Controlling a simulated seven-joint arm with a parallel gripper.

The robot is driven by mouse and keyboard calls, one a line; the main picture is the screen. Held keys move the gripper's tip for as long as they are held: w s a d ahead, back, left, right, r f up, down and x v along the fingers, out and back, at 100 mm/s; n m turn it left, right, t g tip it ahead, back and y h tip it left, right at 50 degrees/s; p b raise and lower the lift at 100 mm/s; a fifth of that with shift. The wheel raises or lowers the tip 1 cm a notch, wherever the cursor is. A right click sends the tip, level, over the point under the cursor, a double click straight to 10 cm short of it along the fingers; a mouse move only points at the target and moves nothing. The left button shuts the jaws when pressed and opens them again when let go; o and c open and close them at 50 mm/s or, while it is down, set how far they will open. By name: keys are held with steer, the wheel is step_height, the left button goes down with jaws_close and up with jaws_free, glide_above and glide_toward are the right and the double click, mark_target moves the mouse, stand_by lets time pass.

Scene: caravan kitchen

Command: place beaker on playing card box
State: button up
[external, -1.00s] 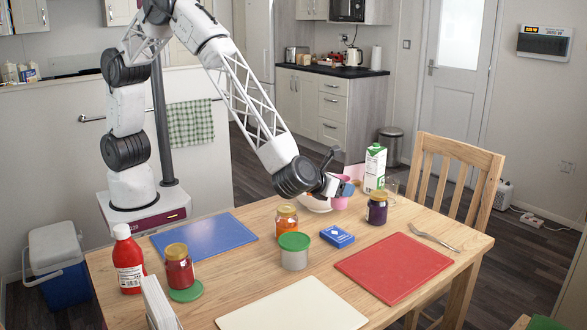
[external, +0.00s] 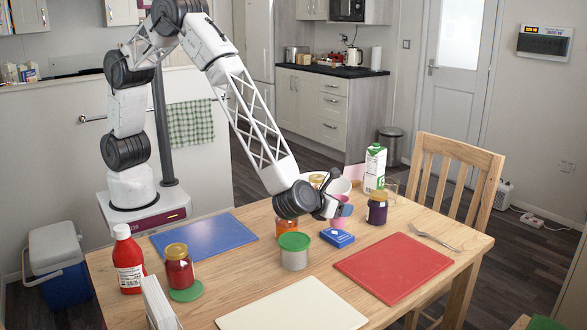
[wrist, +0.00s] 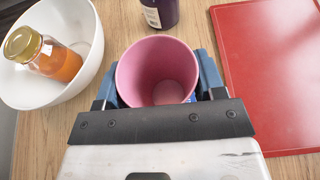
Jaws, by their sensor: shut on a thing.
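The pink beaker (wrist: 158,75) is upright between the blue fingers of my gripper (wrist: 160,88), which is shut on its sides. In the external view the beaker (external: 337,225) hangs from my gripper (external: 339,212), close above the blue playing card box (external: 338,239). The box lies flat on the table. Only a small blue bit of it (wrist: 192,98) shows in the wrist view; the beaker and gripper hide the rest. I cannot tell whether the beaker touches the box.
A white bowl (wrist: 82,88) with a gold-lidded jar (wrist: 47,57) lies left of the beaker in the wrist view. A dark jar (external: 377,208), a green-lidded tin (external: 294,252), an orange jar (external: 286,228) and a red board (external: 394,267) surround the box.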

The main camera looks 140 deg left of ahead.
steer(key=shift+f, duration=1.4)
steer(key=shift+f, duration=0.15)
steer(key=o, duration=0.9)
steer(key=shift+d+r, duration=0.2)
steer(key=v, duration=1.1)
steer(key=shift+d+r, duration=0.1)
steer(key=shift+d, duration=0.25)
